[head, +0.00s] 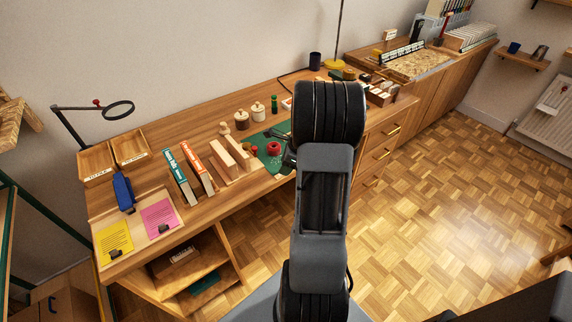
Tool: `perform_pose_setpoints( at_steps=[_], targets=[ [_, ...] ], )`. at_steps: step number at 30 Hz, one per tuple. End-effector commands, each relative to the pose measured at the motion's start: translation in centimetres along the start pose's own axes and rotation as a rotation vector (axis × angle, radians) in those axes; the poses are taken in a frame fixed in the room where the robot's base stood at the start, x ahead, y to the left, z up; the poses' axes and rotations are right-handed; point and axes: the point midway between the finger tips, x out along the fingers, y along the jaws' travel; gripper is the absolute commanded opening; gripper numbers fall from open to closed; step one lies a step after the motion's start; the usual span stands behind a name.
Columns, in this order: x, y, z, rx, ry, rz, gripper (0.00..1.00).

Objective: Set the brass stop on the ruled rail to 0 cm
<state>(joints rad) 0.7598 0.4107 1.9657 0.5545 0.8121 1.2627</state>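I cannot make out the ruled rail or its brass stop in the head view. They may be hidden behind my arm or too small to tell. My arm stands upright in the middle of the picture and covers part of the long wooden bench (205,130). A small dark part, which seems to belong to my gripper (289,160), shows at the arm's left side over the green mat (272,135). Its fingers are mostly hidden, and I cannot see whether it is open or holds anything.
Two books (180,175) stand left of light wooden blocks (232,158). A red ring-shaped thing (273,148) lies on the mat. Two lidded jars (257,110) stand behind. A magnifier (118,110) and trays (96,162) are at the left. The parquet floor (450,200) at right is clear.

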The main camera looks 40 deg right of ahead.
Motion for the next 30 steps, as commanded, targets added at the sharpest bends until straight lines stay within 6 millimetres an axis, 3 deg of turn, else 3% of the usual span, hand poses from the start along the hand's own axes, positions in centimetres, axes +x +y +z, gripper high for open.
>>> perform_pose_setpoints(
  at_steps=[6, 10, 24, 30],
  targets=[
    [-0.2, -0.1, 0.0, 0.000, 0.000, -0.002, 0.43],
    [-1.3, -0.1, 0.0, -0.001, 0.000, -0.004, 0.43],
    [-10.4, -0.1, 0.0, 0.000, 0.000, -0.006, 0.43],
    [-12.8, -0.1, 0.0, 0.000, 0.001, -0.003, 0.43]
  ],
)
